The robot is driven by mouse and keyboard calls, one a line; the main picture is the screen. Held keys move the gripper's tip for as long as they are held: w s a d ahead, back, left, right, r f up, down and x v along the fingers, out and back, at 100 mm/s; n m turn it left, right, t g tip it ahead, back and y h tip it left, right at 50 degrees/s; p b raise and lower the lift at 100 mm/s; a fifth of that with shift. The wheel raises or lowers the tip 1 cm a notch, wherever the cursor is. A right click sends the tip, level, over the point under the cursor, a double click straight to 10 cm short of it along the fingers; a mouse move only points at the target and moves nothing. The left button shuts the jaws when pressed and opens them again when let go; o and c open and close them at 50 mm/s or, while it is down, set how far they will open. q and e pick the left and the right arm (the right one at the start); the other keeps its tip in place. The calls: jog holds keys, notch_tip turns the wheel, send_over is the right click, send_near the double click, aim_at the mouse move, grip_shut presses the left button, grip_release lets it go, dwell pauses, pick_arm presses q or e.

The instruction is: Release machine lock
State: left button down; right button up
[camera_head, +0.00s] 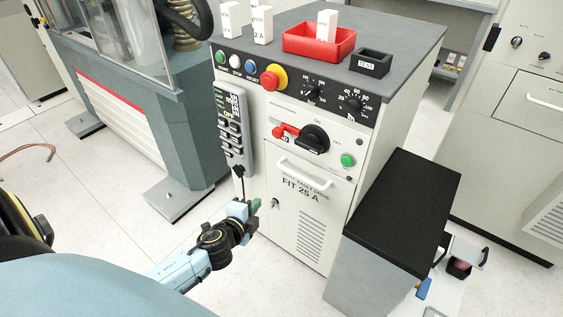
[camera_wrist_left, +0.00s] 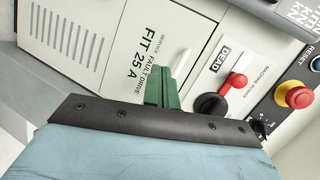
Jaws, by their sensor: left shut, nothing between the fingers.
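The cabinet (camera_head: 330,225) carries a power panel with a red lock piece (camera_head: 287,131) beside a black rotary switch (camera_head: 315,138). In the left wrist view, the red piece (camera_wrist_left: 235,82) sits beside the black switch (camera_wrist_left: 210,106), partly hidden by my gripper. A tag reading DEAD (camera_wrist_left: 220,60) is near them. My left gripper (camera_head: 256,205) is low in front of the cabinet door, below and left of the red piece. Its green fingers (camera_wrist_left: 164,88) are shut and empty, apart from the lock. My right gripper is not in view.
A white door handle (camera_head: 304,174) and a hanging control pendant (camera_head: 232,125) are near my gripper. A yellow-red emergency button (camera_head: 273,79) is above. A red tray (camera_head: 318,42) and black tray (camera_head: 370,62) stand on top. A black-topped box (camera_head: 405,210) stands to the right.

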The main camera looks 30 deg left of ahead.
pick_arm(q)
jog(key=w+d+r+m+t+b, duration=0.1)
jog(key=w+r+m+t+b, duration=0.1)
jog(key=r, duration=1.1)
jog(key=w+m+t, duration=0.1)
jog(key=m+t, duration=0.1)
jog(key=shift+d+t+h+b, duration=0.3)
jog(key=shift+b, duration=0.05)
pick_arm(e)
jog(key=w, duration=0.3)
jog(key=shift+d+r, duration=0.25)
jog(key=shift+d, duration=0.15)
pick_arm(q)
jog(key=shift+w, duration=0.1)
